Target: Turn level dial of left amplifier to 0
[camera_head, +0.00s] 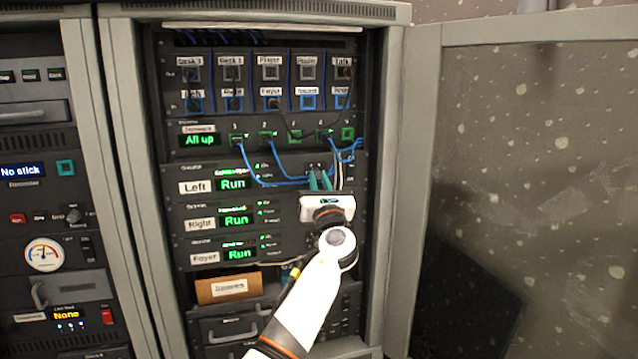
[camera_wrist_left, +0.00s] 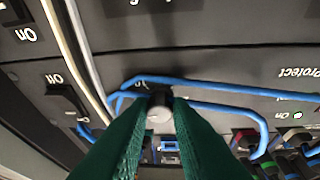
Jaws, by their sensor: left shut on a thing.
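The left amplifier (camera_head: 198,187) is the rack unit labelled "Left", with a green "Run" display (camera_head: 233,184). My left gripper (camera_head: 320,178) is at the right part of its front panel. In the left wrist view, its green fingers (camera_wrist_left: 160,120) are shut on the level dial (camera_wrist_left: 159,110), a small round knob with a pale face. The fingers cover the dial's sides, and I cannot read its setting. In the head view the dial is hidden behind the fingers. My right gripper is not in view.
Blue cables (camera_head: 285,180) and pale cables run close around the dial. In the left wrist view, an on/off switch (camera_wrist_left: 68,101) sits left of the fingers. The right amplifier (camera_head: 200,224) and foyer amplifier (camera_head: 204,258) are below. An open cabinet door (camera_head: 540,130) stands at right.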

